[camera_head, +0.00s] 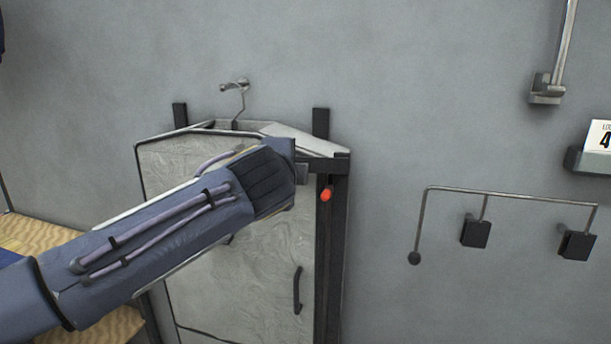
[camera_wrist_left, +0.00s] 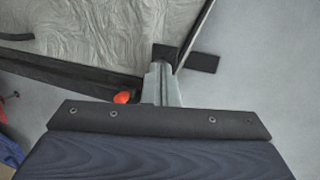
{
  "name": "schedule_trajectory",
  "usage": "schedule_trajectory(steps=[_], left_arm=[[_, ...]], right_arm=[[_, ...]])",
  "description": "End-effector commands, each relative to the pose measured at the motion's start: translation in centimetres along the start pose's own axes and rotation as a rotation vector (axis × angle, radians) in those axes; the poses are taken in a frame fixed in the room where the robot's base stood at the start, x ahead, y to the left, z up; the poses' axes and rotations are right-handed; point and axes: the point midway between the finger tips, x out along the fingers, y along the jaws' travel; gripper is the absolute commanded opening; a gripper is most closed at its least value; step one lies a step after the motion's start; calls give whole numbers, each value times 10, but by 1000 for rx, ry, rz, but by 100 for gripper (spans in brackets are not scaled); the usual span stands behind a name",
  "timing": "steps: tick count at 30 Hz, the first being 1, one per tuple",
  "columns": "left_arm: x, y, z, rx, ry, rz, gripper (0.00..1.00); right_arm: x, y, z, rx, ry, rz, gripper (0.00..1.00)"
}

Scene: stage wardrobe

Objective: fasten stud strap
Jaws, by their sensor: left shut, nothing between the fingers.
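A grey garment-bag-like panel (camera_head: 240,270) hangs in a dark frame (camera_head: 330,260) against the wall. A small red-orange knob-like piece (camera_head: 326,194) sits by the upper part of the frame's right post; I cannot tell if it is the stud or the strap's end. It also shows in the left wrist view (camera_wrist_left: 122,97), just left of my left gripper (camera_wrist_left: 162,78). That gripper is shut and empty, near the frame's top right corner and apart from the red-orange piece. In the head view my forearm hides its fingers and part of the panel. No strap can be clearly made out.
A wire hanger (camera_head: 240,105) hangs from a wall hook above the panel. A dark handle (camera_head: 297,290) is on the panel's lower right. A metal wall rail (camera_head: 510,192) with black blocks is at right. A wooden surface (camera_head: 40,240) lies at lower left.

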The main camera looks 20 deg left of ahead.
Motion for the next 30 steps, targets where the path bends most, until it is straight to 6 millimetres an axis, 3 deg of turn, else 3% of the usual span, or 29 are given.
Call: schedule_trajectory(steps=[12, 30], left_arm=[[19, -5, 12, -3, -9, 1, 0], [21, -7, 13, -4, -10, -1, 0]], right_arm=[[0, 0, 0, 0, 0, 0, 0], [-1, 0, 0, 0, 0, 0, 0]])
